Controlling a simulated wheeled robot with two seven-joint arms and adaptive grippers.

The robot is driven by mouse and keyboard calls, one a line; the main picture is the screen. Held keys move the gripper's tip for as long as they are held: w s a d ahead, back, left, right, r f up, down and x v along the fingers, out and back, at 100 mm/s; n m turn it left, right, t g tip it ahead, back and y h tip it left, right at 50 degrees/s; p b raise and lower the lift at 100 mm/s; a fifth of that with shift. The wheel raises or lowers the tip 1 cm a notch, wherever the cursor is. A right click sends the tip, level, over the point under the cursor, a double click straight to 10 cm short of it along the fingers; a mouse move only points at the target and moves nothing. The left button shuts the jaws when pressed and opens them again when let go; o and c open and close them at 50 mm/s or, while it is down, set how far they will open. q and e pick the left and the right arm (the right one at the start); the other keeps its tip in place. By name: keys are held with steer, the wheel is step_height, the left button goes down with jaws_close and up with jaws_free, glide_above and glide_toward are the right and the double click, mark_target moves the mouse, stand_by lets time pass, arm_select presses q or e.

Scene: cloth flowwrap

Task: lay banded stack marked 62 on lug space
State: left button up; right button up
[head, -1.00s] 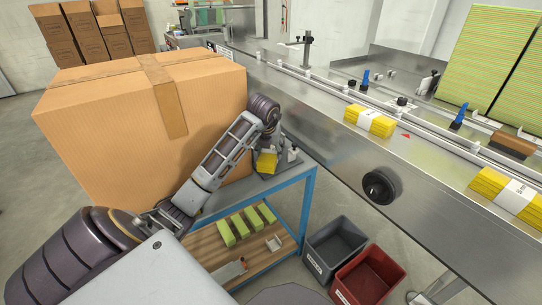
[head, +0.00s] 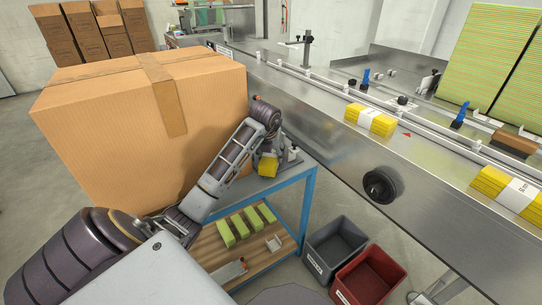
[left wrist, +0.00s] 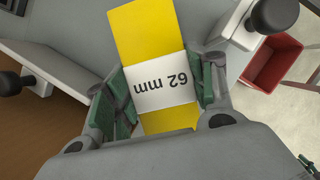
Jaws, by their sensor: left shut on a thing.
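The banded stack marked 62 (left wrist: 160,88) is yellow with a white band reading "62 mm". My left gripper (left wrist: 160,95) is shut on it, its green pads at both sides of the band. In the head view the yellow stack (head: 268,167) hangs below the left gripper (head: 268,155), over the right end of the blue-framed cart's top (head: 250,186). Two more yellow banded stacks lie on the conveyor, one in the middle (head: 370,119) and one at the right edge (head: 508,190). The lug space is not clearly marked out. My right gripper is not in view.
A large cardboard box (head: 90,130) stands on the cart behind my left arm. The steel conveyor (head: 330,135) runs diagonally, with a black knob (head: 380,186) on its side. Grey (head: 335,245) and red bins (head: 370,278) stand on the floor. Several green stacks lie on the lower shelf (head: 205,255).

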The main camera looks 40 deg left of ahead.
mark_target(269, 157)
arm_select(q)
steer(key=shift+f, duration=0.2)
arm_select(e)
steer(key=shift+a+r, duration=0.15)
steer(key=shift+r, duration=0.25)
arm_select(q)
steer(key=shift+f, duration=0.1)
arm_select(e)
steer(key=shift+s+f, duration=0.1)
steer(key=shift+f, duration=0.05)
arm_select(q)
steer(key=o, duration=0.7)
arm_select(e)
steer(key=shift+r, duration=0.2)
arm_select(q)
steer(key=shift+r, duration=0.35)
steer(key=p+v, duration=0.1)
steer(key=v, duration=0.5)
steer(key=shift+s+r, duration=0.15)
steer(key=shift+r, duration=0.1)
steer(key=shift+s+d+r, duration=0.15)
steer(key=shift+r, duration=0.05)
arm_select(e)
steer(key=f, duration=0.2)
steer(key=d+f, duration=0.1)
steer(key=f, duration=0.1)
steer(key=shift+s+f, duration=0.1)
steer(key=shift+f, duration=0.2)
